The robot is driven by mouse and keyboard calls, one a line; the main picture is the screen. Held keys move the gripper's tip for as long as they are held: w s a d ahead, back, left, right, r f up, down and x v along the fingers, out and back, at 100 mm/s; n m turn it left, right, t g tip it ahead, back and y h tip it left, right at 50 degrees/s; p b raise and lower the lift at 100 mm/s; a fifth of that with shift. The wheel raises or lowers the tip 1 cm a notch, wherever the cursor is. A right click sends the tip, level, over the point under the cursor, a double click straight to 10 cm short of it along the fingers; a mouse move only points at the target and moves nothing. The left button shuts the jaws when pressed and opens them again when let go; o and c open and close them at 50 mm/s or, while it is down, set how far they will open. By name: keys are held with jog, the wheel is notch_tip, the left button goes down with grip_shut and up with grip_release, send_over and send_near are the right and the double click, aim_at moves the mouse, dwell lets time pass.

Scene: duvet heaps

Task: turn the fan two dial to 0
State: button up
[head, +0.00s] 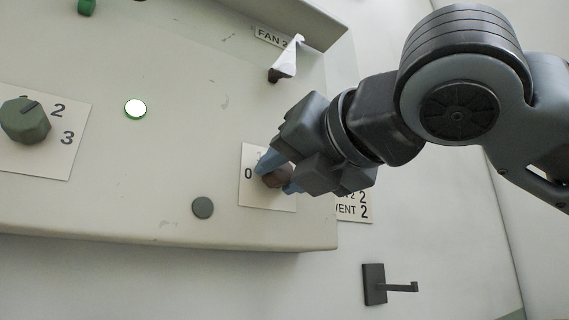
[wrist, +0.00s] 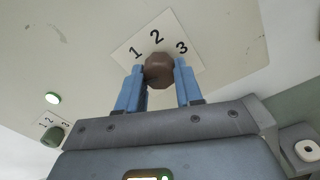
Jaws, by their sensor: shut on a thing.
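The brown dial (head: 277,178) sits on a white number plate (head: 247,189) at the right end of the beige panel. A tag reading FAN 2 (head: 270,37) is on the panel above it. In the wrist view the dial (wrist: 159,70) is a faceted brown knob, with 1, 2 and 3 on its plate (wrist: 186,62). The 0 shows in the head view. My gripper (head: 275,176) is shut on the brown dial, its blue fingers on either side of it. I cannot make out the dial's pointer, so its setting is unclear.
A green dial (head: 25,121) with its own plate is at the left. A lit white lamp (head: 135,109) and a grey-green disc (head: 203,208) are on the panel between. A folded white piece (head: 285,62) sticks out near the tag. A dark hook (head: 375,285) is on the wall below right.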

jog(key=shift+f+n+p, duration=0.2)
jog(key=shift+n+p, duration=0.1)
jog(key=shift+n, duration=1)
jog(key=o, duration=1)
jog(key=shift+r, duration=0.1)
jog(key=shift+o, duration=0.2)
jog(key=b+v, duration=0.1)
jog(key=v, duration=0.6)
jog(key=shift+s+d+b, duration=0.25)
jog(key=shift+s+b, duration=0.05)
jog(key=shift+s, duration=0.05)
